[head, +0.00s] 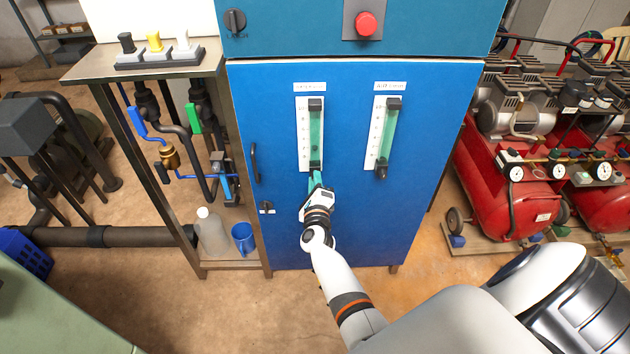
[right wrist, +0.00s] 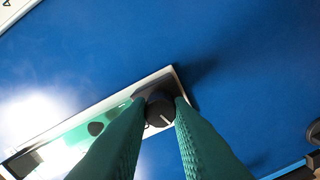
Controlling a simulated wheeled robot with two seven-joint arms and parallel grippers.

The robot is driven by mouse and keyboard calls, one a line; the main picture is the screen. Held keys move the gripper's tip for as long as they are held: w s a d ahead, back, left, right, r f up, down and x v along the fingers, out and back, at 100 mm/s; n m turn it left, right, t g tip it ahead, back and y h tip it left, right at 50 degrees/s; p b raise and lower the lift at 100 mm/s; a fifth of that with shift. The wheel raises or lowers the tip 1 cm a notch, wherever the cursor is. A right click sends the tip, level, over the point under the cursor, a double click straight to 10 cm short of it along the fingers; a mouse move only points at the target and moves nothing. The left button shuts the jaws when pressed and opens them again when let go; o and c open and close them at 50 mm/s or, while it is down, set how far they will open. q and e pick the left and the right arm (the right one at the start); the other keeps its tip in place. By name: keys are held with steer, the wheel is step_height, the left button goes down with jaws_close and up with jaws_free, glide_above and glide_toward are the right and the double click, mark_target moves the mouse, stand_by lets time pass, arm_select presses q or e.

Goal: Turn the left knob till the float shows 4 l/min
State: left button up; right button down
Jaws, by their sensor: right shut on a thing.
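The left flow meter (head: 316,130) is a green tube on a white scale plate on the blue cabinet door. A small dark float (head: 315,149) shows in its lower part; I cannot read its value. My right gripper (head: 316,180) is at the tube's lower end and hides the left knob in the head view. In the right wrist view the dark round left knob (right wrist: 159,110) with a pale mark sits between my green fingers (right wrist: 160,125), which are shut on it. The float (right wrist: 96,128) also shows there. My left gripper is not in view.
A second flow meter (head: 386,135) with its own dark knob (head: 381,173) is to the right on the blue cabinet (head: 350,225). A red button (head: 365,23) is above. A door handle (head: 254,162) is at left, a metal bench (head: 150,62) beside it, red compressors (head: 510,195) at right.

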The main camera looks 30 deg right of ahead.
steer(key=shift+n, duration=0.9)
steer(key=c, duration=1.3)
jaws_free()
steer(key=shift+a, duration=0.1)
